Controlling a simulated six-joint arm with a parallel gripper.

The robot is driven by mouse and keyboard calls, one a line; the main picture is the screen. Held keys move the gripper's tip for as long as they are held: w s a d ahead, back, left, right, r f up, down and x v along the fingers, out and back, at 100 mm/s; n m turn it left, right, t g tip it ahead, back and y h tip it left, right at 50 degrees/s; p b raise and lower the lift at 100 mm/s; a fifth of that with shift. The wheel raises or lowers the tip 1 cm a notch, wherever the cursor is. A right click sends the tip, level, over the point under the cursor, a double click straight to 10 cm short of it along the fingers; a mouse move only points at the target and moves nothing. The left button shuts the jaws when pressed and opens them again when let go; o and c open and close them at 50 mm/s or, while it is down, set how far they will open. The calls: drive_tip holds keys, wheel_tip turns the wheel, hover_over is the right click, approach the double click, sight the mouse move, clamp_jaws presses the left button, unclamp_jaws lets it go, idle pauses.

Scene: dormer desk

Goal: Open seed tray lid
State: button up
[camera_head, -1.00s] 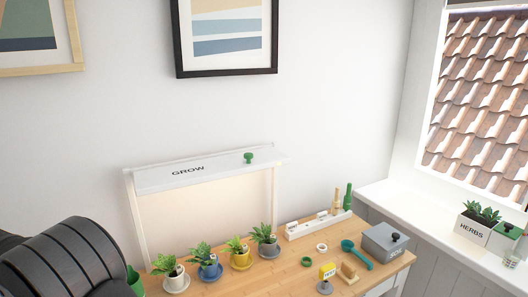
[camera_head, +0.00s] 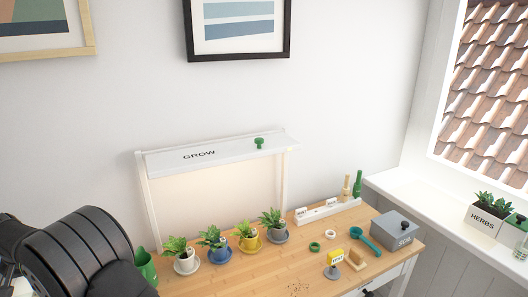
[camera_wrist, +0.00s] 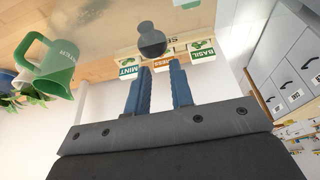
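In the wrist view a dark round knob (camera_wrist: 152,40) stands on a pale, see-through surface that looks like the seed tray lid (camera_wrist: 118,34). Part of a label starting "SE" shows beside the knob. My gripper (camera_wrist: 159,67) has its two blue fingers apart, with nothing between them. The knob is just beyond the fingertips, apart from them as far as I can tell. The lid's edges are partly cut off by the frame. My gripper is not in the head view, and the tray cannot be made out clearly there.
Mint (camera_wrist: 128,68), cress (camera_wrist: 165,62) and basil (camera_wrist: 201,50) packets stand close to the fingertips. A green jug (camera_wrist: 50,66) is at the left. In the head view, several potted plants (camera_head: 248,236) line the desk, and a grey lidded box (camera_head: 394,232) sits at its right.

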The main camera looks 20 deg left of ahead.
drive_tip(key=o, duration=0.5)
drive_tip(key=w+d+f+m+g+h, duration=0.1)
drive_tip(key=w+d+f+m+g, duration=0.15)
drive_tip(key=w+d+g, duration=0.5)
drive_tip(key=w+d+r+g+y, duration=0.2)
drive_tip(key=w+r+g+y, duration=0.3)
drive_tip(key=w+r+g, duration=0.15)
drive_tip(key=x, duration=1.7)
drive_tip(key=shift+f, duration=0.3)
drive_tip(key=shift+d+n, duration=0.15)
drive_tip(key=shift+n, duration=0.1)
